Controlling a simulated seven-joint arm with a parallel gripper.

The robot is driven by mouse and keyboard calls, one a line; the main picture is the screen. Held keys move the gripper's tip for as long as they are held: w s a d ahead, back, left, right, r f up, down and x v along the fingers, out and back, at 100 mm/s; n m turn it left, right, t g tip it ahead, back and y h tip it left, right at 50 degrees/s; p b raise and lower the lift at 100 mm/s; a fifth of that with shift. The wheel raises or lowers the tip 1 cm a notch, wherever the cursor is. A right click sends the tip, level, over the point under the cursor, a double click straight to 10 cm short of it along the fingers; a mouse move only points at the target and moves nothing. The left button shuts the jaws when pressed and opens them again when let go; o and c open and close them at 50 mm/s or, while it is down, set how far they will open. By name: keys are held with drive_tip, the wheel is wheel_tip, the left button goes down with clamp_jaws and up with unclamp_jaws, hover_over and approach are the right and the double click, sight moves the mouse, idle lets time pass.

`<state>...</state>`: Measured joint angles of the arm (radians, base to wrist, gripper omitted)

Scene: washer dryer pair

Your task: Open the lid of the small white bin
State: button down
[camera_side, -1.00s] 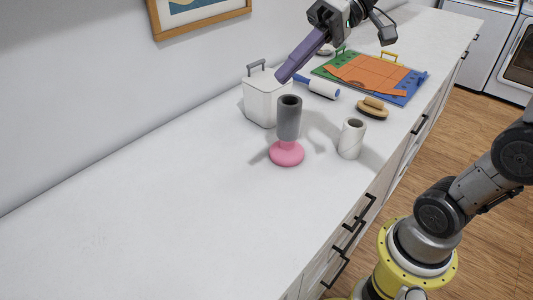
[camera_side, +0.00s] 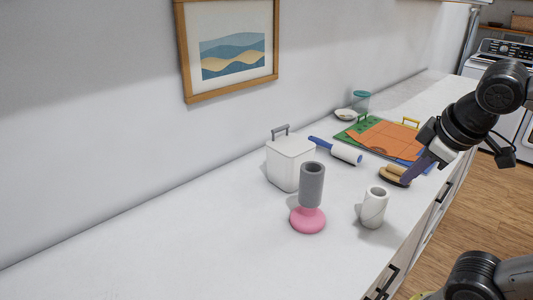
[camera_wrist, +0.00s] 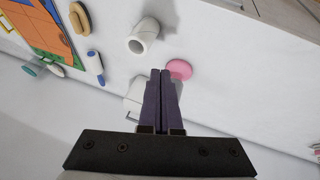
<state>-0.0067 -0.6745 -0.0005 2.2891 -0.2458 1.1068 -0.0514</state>
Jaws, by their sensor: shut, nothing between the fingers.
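The small white bin (camera_side: 290,165) stands upright on the counter against the wall side in the side view. Its lid looks closed, with a grey handle (camera_side: 280,131) on top. In the wrist view the bin (camera_wrist: 134,95) is partly hidden behind the fingers. My gripper (camera_side: 407,180) is at the right of the side view, well apart from the bin, its purple fingers pointing down-left in front of the brush. In the wrist view the gripper's two fingers (camera_wrist: 161,72) lie together with nothing between them.
The counter's left side is clear.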

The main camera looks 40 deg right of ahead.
drive_tip(key=w+d+r+n+g+h, duration=0.2)
drive_tip(key=w+d+r+h, duration=0.35)
drive_tip(key=w+r, duration=0.6)
drive_tip(key=w+n+g+h, duration=0.1)
drive_tip(key=w+h, duration=0.2)
drive_tip(key=w, duration=1.2)
drive_tip(key=w+a+f+n+h, duration=0.1)
drive_tip(key=w+a+f+h, duration=0.1)
drive_tip(key=w+a+f, duration=0.3)
drive_tip(key=w+a+f+n+h, duration=0.1)
drive_tip(key=w+a+f+h, duration=0.2)
drive_tip(key=w, duration=0.5)
drive_tip(key=w+a+f+n+t, duration=0.1)
drive_tip(key=w+a+f, duration=0.1)
drive_tip(key=a+f, duration=0.3)
drive_tip(key=w+a+f+n, duration=0.1)
drive_tip(key=a+f, duration=0.2)
drive_tip(key=f, duration=0.4)
drive_tip(key=s+r+x, duration=0.1)
drive_tip(key=s+x, duration=0.1)
drive_tip(key=x, duration=0.9)
drive_tip(key=shift+s+d+r+y, duration=0.35)
drive_tip(key=shift+s+d+r, duration=0.1)
drive_tip(key=shift+d+r, duration=0.1)
